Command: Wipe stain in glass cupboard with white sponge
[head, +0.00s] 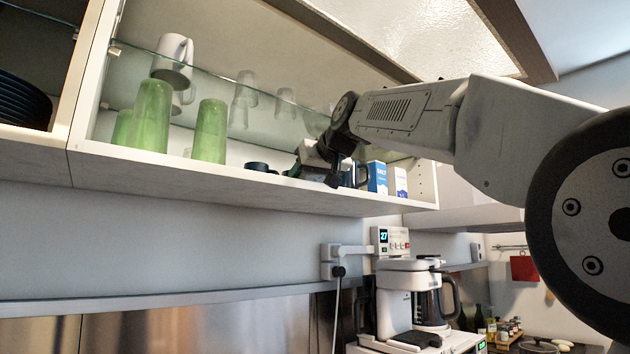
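The glass cupboard (250,197) is open, with its frosted glass flap (425,30) raised above it. My arm reaches in from the right. My gripper (318,168) is inside the cupboard, low, just above the bottom board near its front edge. The fingers are dark and small in the head view, and I cannot tell whether they are open or shut. A pale patch shows at the gripper, but I cannot tell whether it is the white sponge or part of my wrist. I cannot make out a stain; my wrist hides part of the bottom board.
Green glasses (209,131) stand at the left on the bottom board. A dark cup (262,167) is just left of my gripper; blue-and-white cartons (377,178) are right. A glass shelf (220,84) above holds a white mug (172,58) and clear glasses. A coffee maker (400,297) stands below.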

